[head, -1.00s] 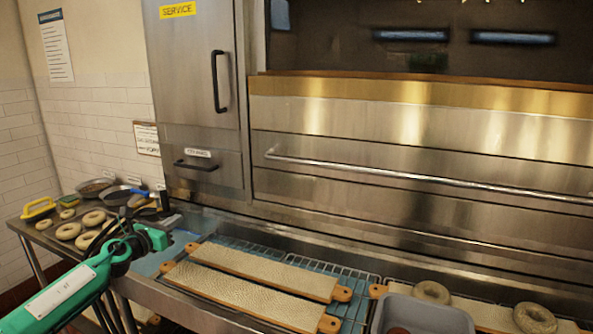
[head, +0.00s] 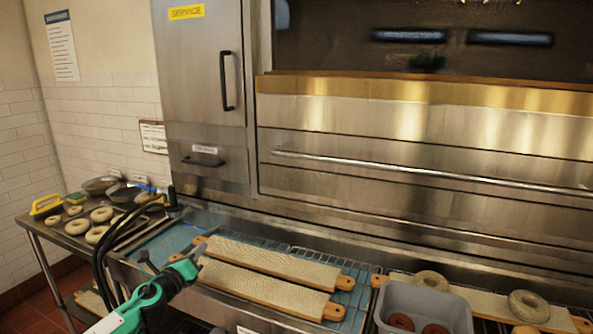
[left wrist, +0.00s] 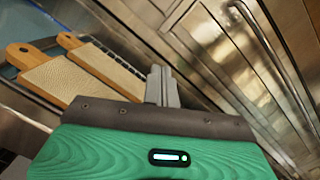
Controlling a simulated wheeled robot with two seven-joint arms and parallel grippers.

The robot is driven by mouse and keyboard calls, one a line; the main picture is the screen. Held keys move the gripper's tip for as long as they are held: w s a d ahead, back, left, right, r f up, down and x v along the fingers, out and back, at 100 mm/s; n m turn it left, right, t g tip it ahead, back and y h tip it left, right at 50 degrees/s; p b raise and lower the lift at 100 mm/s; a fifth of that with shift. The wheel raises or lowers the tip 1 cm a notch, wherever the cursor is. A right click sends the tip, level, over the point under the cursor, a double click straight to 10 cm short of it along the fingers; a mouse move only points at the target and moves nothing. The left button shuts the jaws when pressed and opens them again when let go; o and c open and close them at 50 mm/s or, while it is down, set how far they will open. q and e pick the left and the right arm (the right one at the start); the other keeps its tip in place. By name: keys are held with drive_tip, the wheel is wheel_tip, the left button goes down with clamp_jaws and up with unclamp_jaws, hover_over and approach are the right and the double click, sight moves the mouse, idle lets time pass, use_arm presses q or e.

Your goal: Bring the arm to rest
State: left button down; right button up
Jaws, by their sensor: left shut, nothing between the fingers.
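My left arm comes in from the lower left in the head view, and its green gripper (head: 184,267) is near the left ends of two long boards. In the left wrist view its grey fingers (left wrist: 162,87) are shut together with nothing between them. The rear board (head: 270,258) and the front board (head: 262,291) lie side by side on wire racks and also show at the upper left of the left wrist view. My right gripper is not in view.
A grey bin (head: 424,307) holds dark rings at the lower right. Bagels (head: 431,281) lie on another board behind it. A side table (head: 78,243) at left carries several bagels and pans (head: 101,185). The steel oven front (head: 420,180) stands behind the counter.

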use_arm(q)
drive_tip(key=s+d+f+n+g+y, duration=0.2)
drive_tip(key=s+d+f+n+y, duration=0.1)
drive_tip(key=s+f+n, duration=0.65)
drive_tip(key=s+d+f+n+g+y, duration=0.2)
drive_tip(key=s+f+n+g+y, duration=0.15)
drive_tip(key=s+f+n, duration=0.6)
drive_tip(key=s+f+n+g, duration=0.1)
drive_tip(key=s+n+g, duration=0.4)
drive_tip(key=s, duration=1.1)
drive_tip(key=s+f+n+g, duration=0.2)
drive_tip(key=s+n+g, duration=0.35)
drive_tip(key=s, duration=1.15)
wheel_tip(320, 180, down, 30)
drive_tip(key=n, duration=0.2)
drive_tip(key=s+a+f, duration=0.2)
drive_tip(key=s+f, duration=0.7)
drive_tip(key=f, duration=0.1)
drive_tip(key=s+a+f+g, duration=0.1)
drive_tip(key=s+a+f, duration=0.1)
drive_tip(key=s+f, duration=0.8)
drive_tip(key=shift+s+m+h, duration=0.3)
drive_tip(key=shift+m+h, duration=0.05)
drive_tip(key=shift+a, duration=0.1)
